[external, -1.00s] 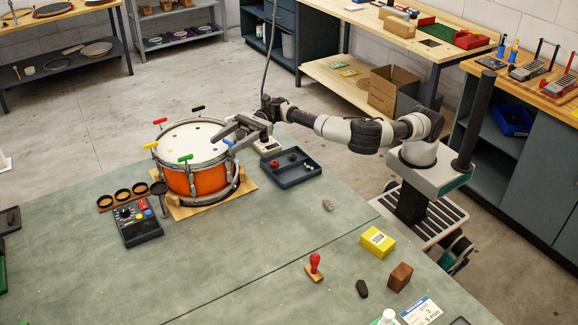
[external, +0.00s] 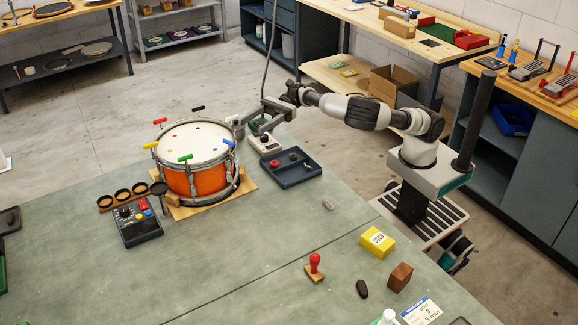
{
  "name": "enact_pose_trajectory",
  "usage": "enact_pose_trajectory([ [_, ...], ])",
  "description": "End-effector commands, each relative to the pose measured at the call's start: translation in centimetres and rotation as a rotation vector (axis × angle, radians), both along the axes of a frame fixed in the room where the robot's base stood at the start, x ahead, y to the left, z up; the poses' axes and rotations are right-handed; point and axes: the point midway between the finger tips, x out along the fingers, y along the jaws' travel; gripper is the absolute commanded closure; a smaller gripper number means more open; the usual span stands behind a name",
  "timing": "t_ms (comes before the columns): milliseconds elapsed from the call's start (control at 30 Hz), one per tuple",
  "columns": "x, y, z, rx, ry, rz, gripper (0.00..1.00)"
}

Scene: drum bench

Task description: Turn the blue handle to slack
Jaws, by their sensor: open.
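The drum (external: 197,180) has an orange shell and a white head, and stands upright on a wooden board on the bench. The blue handle (external: 229,143) is at the right side of its rim. How far the handle is turned cannot be told at this size. My gripper (external: 238,126) is open and empty, just beyond the drum's right rim and a little above the blue handle in the picture. Its fingers appear apart from the handle. Red (external: 160,121), black (external: 198,107), yellow (external: 150,145) and green (external: 185,157) handles stand around the rim.
A white device (external: 265,144) with a dark knob and a dark divided tray (external: 290,170) are right of the drum. A control box (external: 138,223) with coloured knobs and a row of round cups (external: 123,195) lie at the left.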

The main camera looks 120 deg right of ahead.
Motion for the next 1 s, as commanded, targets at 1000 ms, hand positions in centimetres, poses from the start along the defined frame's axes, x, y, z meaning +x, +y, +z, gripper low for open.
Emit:
enact_pose_trajectory([
  [1000,-3.8,-1.0,8.0,-0.008,-0.01,0.012,0.72],
])
